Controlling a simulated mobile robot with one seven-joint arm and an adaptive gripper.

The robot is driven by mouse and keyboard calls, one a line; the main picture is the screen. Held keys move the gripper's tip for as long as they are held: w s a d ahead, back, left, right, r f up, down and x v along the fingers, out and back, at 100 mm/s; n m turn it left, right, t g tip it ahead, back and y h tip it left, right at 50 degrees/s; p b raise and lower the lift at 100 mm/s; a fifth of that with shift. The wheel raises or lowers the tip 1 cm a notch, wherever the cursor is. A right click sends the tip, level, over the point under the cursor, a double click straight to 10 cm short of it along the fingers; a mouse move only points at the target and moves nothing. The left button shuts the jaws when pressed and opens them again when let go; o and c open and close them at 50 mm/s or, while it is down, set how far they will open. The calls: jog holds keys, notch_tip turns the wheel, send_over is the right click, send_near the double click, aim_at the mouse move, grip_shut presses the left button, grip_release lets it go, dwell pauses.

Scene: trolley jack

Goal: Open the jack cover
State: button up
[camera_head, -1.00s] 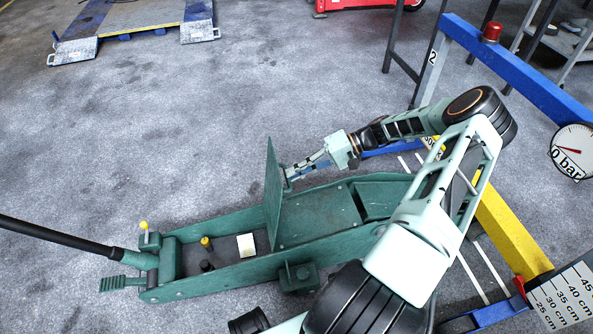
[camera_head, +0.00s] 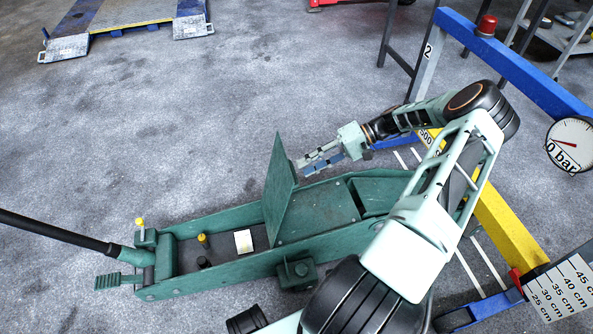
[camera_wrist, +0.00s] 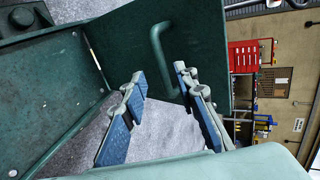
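The green jack (camera_head: 330,251) stands on the floor. Its cover (camera_head: 281,190) is raised on edge, leaning a little to the right, above the open bay at the jack's left part. In the wrist view the cover (camera_wrist: 200,30) has a green handle (camera_wrist: 157,50). My gripper (camera_head: 299,164) is at the cover's right side in the head view. In the wrist view the two blue-padded fingers of my gripper (camera_wrist: 160,74) are apart, with the handle between and just past their tips. I cannot tell whether a finger touches it.
The bay holds a yellow-topped knob (camera_head: 203,240) and a white label (camera_head: 244,241). The long jack handle (camera_head: 60,233) reaches out left. A blue and yellow frame (camera_head: 510,230) with a gauge (camera_head: 568,147) stands right.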

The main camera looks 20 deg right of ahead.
jog(key=v, duration=0.6)
jog(key=shift+d+r, duration=0.2)
jog(key=shift+r, duration=0.2)
